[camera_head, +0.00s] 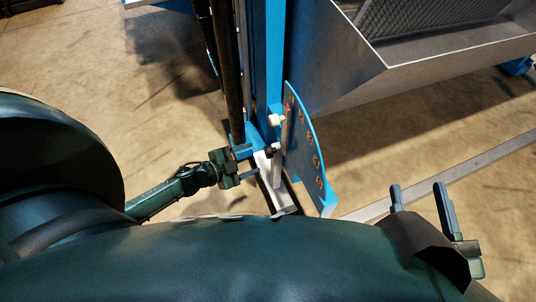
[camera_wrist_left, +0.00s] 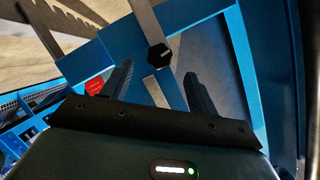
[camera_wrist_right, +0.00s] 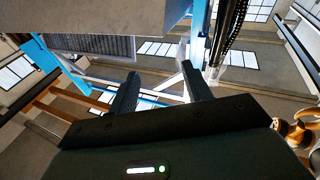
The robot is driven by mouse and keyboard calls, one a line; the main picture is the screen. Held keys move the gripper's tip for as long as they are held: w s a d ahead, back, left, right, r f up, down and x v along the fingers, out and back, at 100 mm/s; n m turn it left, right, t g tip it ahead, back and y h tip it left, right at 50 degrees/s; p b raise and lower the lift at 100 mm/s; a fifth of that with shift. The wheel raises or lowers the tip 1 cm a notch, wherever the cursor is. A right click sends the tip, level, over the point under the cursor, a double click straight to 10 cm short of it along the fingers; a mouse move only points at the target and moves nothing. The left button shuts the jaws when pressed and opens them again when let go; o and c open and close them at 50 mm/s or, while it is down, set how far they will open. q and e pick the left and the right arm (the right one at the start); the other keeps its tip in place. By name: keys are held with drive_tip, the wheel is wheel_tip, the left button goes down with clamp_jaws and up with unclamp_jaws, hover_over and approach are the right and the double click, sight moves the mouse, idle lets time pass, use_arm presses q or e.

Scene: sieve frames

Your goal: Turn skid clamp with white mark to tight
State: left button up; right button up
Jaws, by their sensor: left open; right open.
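A black clamp knob (camera_wrist_left: 158,57) with a small pale mark sits on a grey metal strip in the left wrist view. In the head view a dark knob (camera_head: 269,152) shows at the foot of the blue post, by a white bracket (camera_head: 276,180). My left gripper (camera_head: 250,163) is open, just left of that bracket, and holds nothing. In the left wrist view its fingers (camera_wrist_left: 160,80) point toward the black knob, apart from it. My right gripper (camera_head: 419,190) is open and empty at the lower right. I cannot tell the clamp's turn position.
A curved blue plate (camera_head: 303,140) with a row of holes and a red-tipped lever (camera_head: 287,110) stands right of the post (camera_head: 270,60). A cream knob (camera_head: 276,120) sticks out beside it. A grey metal hopper (camera_head: 420,70) overhangs the upper right. A floor rail (camera_head: 470,165) runs at right.

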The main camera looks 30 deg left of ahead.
use_arm(q)
drive_tip(key=b+x, duration=0.2)
drive_tip(key=x, duration=0.5)
drive_tip(key=shift+w+d+f, duration=0.1)
drive_tip(key=shift+d, duration=0.05)
use_arm(e)
drive_tip(key=shift+a+r+t+y, duration=0.2)
drive_tip(key=shift+t+y, duration=0.1)
use_arm(q)
drive_tip(key=shift+c, duration=0.3)
